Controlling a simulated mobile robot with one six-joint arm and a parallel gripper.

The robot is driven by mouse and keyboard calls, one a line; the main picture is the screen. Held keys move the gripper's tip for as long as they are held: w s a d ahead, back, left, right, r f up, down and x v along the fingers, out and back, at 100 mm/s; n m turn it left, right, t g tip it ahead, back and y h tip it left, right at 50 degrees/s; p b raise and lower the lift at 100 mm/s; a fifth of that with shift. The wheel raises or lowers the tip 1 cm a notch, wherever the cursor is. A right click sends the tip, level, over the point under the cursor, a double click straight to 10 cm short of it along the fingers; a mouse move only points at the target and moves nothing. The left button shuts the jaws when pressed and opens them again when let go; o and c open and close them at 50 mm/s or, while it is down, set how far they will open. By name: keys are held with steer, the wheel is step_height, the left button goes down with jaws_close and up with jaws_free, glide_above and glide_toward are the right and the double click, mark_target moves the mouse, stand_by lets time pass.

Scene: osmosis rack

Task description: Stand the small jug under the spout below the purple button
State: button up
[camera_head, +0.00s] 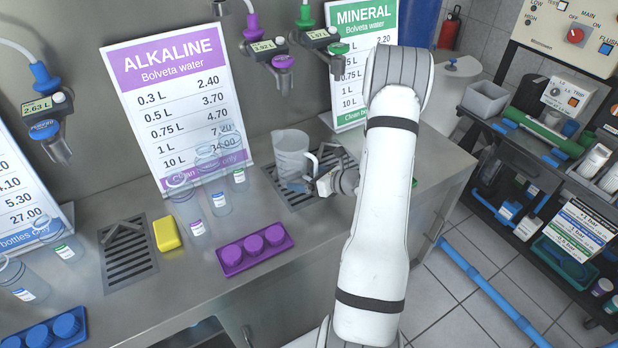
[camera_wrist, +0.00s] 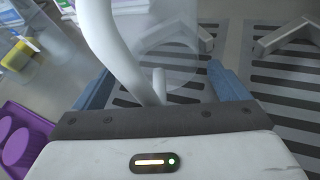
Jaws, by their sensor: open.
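The small jug (camera_head: 291,157) is clear, with a pale handle, and stands upright on the dark drain grate (camera_head: 281,187) on the steel counter. The purple-button tap (camera_head: 263,47) hangs on the back wall, its spout (camera_head: 283,80) above the jug; exact alignment cannot be told. My gripper (camera_head: 322,182) is at the jug's right, on the handle side. In the wrist view, the jug's handle (camera_wrist: 108,45) runs down between my open blue fingers (camera_wrist: 158,88), apparently not clamped. The jug's clear body (camera_wrist: 165,45) lies beyond.
Clear bottles (camera_head: 215,190) stand left of the jug. A purple tray of caps (camera_head: 254,248) lies in front, and a yellow sponge (camera_head: 166,232) further left. The green-button tap (camera_head: 320,38) is to the right. Counter right of my arm is mostly clear.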

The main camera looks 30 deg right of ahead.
steer(key=shift+r, duration=0.25)
steer(key=b+v, duration=0.1)
steer(key=v, duration=1.1)
steer(key=shift+f, duration=0.15)
